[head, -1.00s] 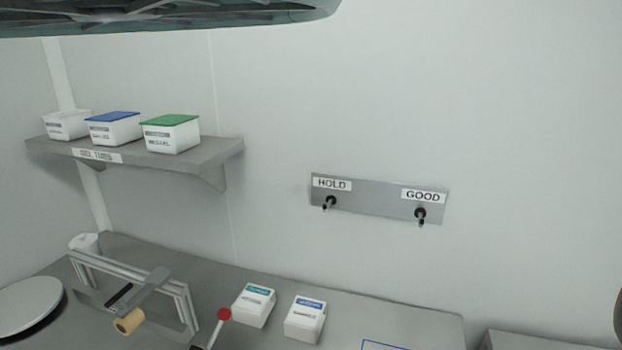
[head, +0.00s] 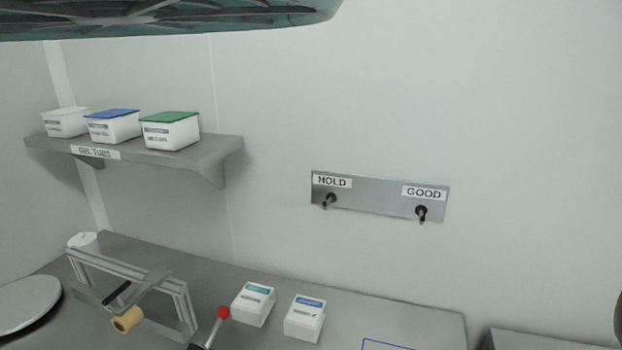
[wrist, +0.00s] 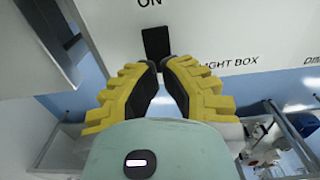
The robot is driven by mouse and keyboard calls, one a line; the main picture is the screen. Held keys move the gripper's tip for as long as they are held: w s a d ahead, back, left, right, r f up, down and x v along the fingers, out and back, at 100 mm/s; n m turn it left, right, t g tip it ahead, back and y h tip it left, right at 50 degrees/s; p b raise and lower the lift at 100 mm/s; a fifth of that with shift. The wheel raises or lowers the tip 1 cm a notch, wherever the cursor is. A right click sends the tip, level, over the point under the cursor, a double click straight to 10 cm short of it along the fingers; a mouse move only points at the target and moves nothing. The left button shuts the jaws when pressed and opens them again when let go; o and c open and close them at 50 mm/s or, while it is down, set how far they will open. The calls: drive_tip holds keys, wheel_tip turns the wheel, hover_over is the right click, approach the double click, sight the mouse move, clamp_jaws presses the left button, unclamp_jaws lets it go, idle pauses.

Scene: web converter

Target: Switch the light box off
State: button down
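The light box switch (wrist: 156,42) is a black rocker on a white panel in the wrist view. The word ON stands above it, and a partly covered label reading "...GHT BOX" (wrist: 228,62) is to its right. My gripper (wrist: 160,65) has yellow ridged fingers with black pads. Its fingertips are drawn nearly together, with a narrow gap and nothing held between them. In the picture they lie just below the switch; I cannot tell whether they touch it. The lower end of the switch is close to the tips. The head view does not show the gripper or switch.
In the head view, a shelf (head: 215,150) with several tubs is on the left wall. A HOLD/GOOD hook plate (head: 380,197) is on the wall. The bench below has a metal frame (head: 185,300), a red-knobbed lever (head: 222,313) and two white boxes (head: 253,305).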

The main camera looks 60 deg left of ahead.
drive_tip(key=shift+f+b, duration=0.75)
drive_tip(key=shift+f, duration=0.15)
drive_tip(key=shift+r, duration=0.15)
drive_tip(key=shift+r+p, duration=1.2)
drive_tip(key=shift+r, duration=2.2)
